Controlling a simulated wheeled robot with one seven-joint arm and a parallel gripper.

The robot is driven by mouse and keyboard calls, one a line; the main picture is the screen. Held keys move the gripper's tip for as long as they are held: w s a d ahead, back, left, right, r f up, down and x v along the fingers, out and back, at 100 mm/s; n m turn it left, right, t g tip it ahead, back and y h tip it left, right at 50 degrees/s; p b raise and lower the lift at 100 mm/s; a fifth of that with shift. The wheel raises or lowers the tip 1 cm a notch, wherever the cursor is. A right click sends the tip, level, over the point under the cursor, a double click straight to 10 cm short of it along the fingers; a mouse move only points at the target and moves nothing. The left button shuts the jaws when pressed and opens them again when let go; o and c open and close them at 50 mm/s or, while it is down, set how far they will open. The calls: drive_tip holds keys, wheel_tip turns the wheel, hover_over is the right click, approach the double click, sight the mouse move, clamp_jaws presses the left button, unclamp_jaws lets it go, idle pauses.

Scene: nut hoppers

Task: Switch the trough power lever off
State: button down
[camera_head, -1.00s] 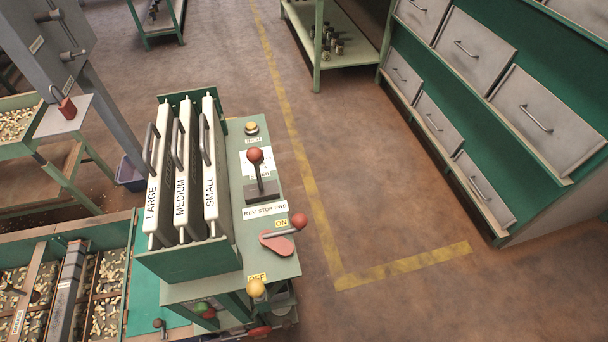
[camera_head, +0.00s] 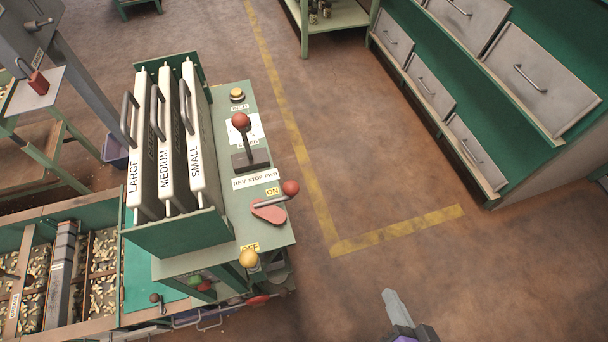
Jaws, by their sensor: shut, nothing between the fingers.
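The trough power lever (camera_head: 272,202) has a red knob and a flat pink-red base on the green control panel (camera_head: 228,210). Its arm points right, with the knob close to the yellow ON label (camera_head: 273,191). The yellow OFF label (camera_head: 250,246) is at the panel's near edge, partly covered by a yellow ball knob (camera_head: 248,258). My gripper (camera_head: 391,296) shows only in part at the bottom edge, right of the panel and apart from the lever. It is shut and empty.
A taller red-knobbed lever (camera_head: 242,122) marked REV STOP FWD stands farther back on the panel. A rack of handled screens (camera_head: 162,150) stands left of it. Nut troughs (camera_head: 100,262) lie at lower left. Drawers (camera_head: 520,72) line the right. Floor between is clear.

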drive_tip(key=w+a+m+g+y+b, duration=0.1)
drive_tip(key=w+a+y, duration=0.3)
drive_tip(key=w, duration=0.4)
drive_tip(key=w+a+g+y+b, duration=0.1)
drive_tip(key=w+a+y, duration=0.3)
drive_tip(key=w, duration=0.4)
drive_tip(key=w+r+n+g+y, duration=0.2)
drive_tip(key=w+r+y, duration=0.1)
drive_tip(key=r, duration=0.5)
drive_tip(key=w+r+n+g+y+b, duration=0.1)
drive_tip(key=w+r+n+g+y, duration=0.1)
drive_tip(key=r+y, duration=0.3)
wheel_tip(320, 180, up, 3)
drive_tip(key=shift+w+a+f+n+g+y, duration=0.1)
drive_tip(key=shift+w+a+n+g+y, duration=0.25)
drive_tip(key=shift+w+n, duration=0.4)
drive_tip(key=shift+a, duration=0.15)
